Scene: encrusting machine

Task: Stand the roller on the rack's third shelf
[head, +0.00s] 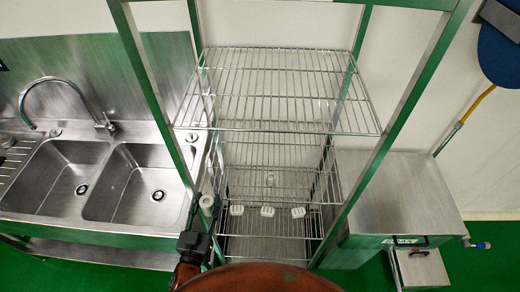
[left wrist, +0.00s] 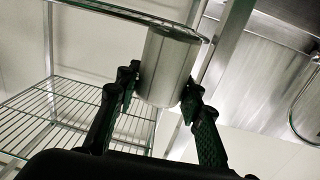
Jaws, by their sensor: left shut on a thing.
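My left gripper (head: 203,219) is at the rack's left front post in the head view, low beside the lower shelves. It is shut on the roller (head: 207,202), a pale cylinder that shows only in small part there. In the left wrist view the roller (left wrist: 168,62) is a grey cylinder, slightly tilted in the picture, between the two dark fingers (left wrist: 160,86). Its far end lies close to a metal rim; I cannot tell whether they touch. The rack (head: 280,128) has several wire shelves between steel posts. My right gripper is not in view.
Several white parts (head: 267,212) stand in a row on a lower wire shelf. A double sink (head: 100,225) with a tap is left of the rack. A steel cabinet (head: 395,190) stands at the right. The top wire shelf (head: 280,88) is empty.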

